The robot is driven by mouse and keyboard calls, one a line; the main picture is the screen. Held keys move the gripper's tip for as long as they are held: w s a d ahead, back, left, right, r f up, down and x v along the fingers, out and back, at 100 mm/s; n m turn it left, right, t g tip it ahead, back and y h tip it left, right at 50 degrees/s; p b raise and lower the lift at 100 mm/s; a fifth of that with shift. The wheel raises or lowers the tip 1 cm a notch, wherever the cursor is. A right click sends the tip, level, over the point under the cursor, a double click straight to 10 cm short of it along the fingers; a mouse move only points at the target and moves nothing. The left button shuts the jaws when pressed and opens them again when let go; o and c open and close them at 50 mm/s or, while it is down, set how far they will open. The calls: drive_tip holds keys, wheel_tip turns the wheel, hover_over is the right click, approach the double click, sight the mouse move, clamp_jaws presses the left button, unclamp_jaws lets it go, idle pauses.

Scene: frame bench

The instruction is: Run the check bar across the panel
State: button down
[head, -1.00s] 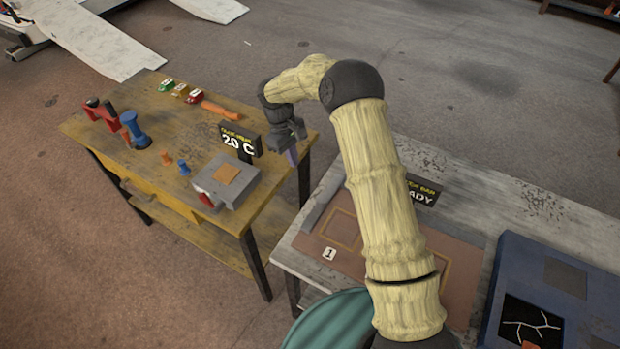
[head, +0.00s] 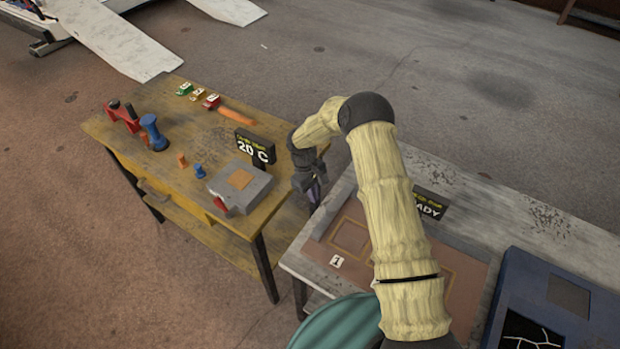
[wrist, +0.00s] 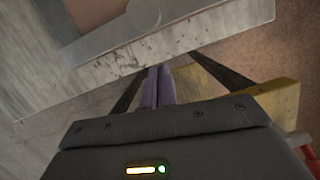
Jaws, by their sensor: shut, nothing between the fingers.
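My gripper (head: 318,196) hangs in the gap between the wooden table and the pale bench, fingers pointing down. In the wrist view its purple fingers (wrist: 157,86) are together with nothing between them. I cannot tell which thing is the check bar. A brown board (head: 345,262) with outlined rectangles and a tag "1" lies on the pale bench, partly hidden by my arm; I cannot tell whether it is the panel. A dark sign (head: 430,207) reading "...ADY" stands behind it, partly covered by my arm.
The wooden table (head: 185,190) holds a grey block device (head: 240,188), a "20 C" sign (head: 255,148), a red clamp-like tool (head: 122,117), blue and orange pegs, small coloured blocks and an orange stick (head: 237,116). A blue case (head: 560,290) sits right on the pale bench (head: 480,195).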

sight(333, 208)
drive_tip(key=shift+s+d+r+p, duration=0.25)
drive_tip(key=shift+s+d+p, duration=0.45)
drive_tip(key=shift+s+d, duration=0.45)
drive_tip(key=shift+w+d, duration=0.1)
drive_tip(key=shift+d, duration=0.1)
